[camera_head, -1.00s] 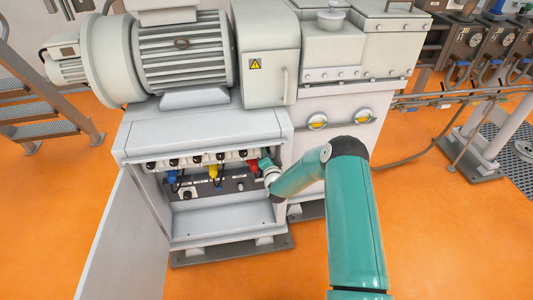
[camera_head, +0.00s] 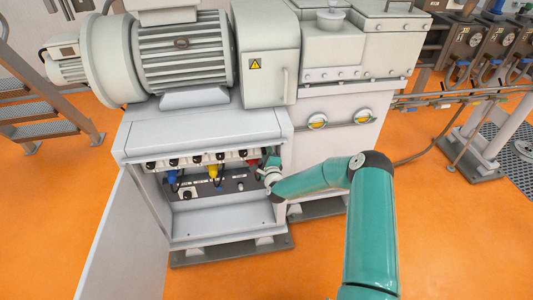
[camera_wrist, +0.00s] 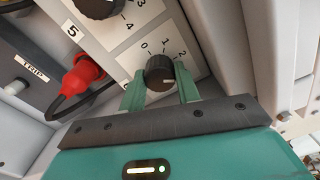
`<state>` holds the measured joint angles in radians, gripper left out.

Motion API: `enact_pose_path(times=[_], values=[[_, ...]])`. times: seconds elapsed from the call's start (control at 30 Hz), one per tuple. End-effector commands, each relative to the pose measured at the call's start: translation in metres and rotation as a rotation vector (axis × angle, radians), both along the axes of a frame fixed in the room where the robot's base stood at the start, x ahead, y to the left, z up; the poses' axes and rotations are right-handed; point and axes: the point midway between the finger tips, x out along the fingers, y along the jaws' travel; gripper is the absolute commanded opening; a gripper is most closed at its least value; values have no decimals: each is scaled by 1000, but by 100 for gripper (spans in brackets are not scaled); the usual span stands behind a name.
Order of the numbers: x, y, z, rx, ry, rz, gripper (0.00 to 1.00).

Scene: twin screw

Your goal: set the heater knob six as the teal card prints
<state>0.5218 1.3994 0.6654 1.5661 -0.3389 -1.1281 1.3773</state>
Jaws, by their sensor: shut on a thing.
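In the wrist view a black round knob (camera_wrist: 159,72) sits on a pale plate printed with 0, 1 and 2 around it. A partly seen figure that looks like 6 is at the plate's lower left. My gripper (camera_wrist: 160,88) has one teal finger on each side of this knob and is shut on it. Its pointer mark is not clear. In the head view my gripper (camera_head: 268,168) reaches into the right end of the open cabinet, and the knob there is hidden. I cannot make out a teal card in either view.
Another black knob (camera_wrist: 98,6) beside label 5 (camera_wrist: 72,30) is close by. A red plug (camera_wrist: 82,75) with a black cable hangs to the left. Cabinet walls enclose the right side. An open cabinet door (camera_head: 112,235) stands at the left; orange floor is clear in front.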

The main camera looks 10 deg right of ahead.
Motion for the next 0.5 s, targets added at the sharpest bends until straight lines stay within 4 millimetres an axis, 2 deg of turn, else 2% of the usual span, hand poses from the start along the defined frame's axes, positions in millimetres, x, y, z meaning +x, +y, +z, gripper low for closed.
enact_pose_path(times=[0.2, 0.5], values=[[1, 0, 1, 140, -3, -1, 9], [1, 0, 2, 231, -4, 0, 9]])
